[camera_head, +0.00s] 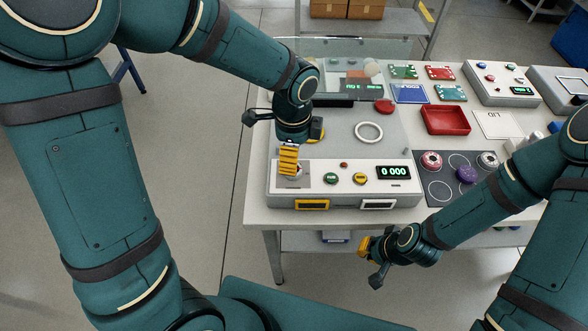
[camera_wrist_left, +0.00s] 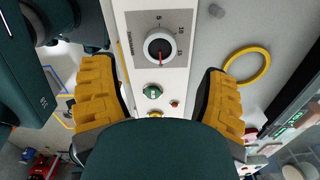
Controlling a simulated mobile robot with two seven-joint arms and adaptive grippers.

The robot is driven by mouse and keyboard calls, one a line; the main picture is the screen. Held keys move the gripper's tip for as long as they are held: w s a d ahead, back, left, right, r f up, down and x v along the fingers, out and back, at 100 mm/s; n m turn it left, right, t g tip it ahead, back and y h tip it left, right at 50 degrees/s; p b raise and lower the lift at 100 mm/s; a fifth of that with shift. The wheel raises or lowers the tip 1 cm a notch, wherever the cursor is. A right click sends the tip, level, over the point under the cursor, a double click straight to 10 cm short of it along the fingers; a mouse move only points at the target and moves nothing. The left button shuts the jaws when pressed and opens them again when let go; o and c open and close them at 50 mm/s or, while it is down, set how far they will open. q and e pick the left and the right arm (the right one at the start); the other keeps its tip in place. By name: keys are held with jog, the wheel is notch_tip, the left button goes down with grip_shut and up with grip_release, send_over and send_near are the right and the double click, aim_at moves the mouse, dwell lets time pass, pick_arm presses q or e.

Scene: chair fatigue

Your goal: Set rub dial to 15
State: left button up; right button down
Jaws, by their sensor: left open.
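In the head view my left gripper (camera_head: 289,160) hangs over the panel's left end and mostly hides the dial. My right gripper (camera_head: 365,250) is off the table's front edge.
The panel has a green button (camera_head: 331,179), a yellow button (camera_head: 360,179) and a display (camera_head: 394,172) reading 0 000. A dark mat (camera_head: 437,192) with round weights lies to the right, and a red tray (camera_head: 445,120) behind.

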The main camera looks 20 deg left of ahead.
pick_arm(q)
notch_tip(320, 180, down, 6)
jog(key=shift+f+b, duration=0.25)
jog(key=shift+b, duration=0.3)
jog(key=c, duration=1.2)
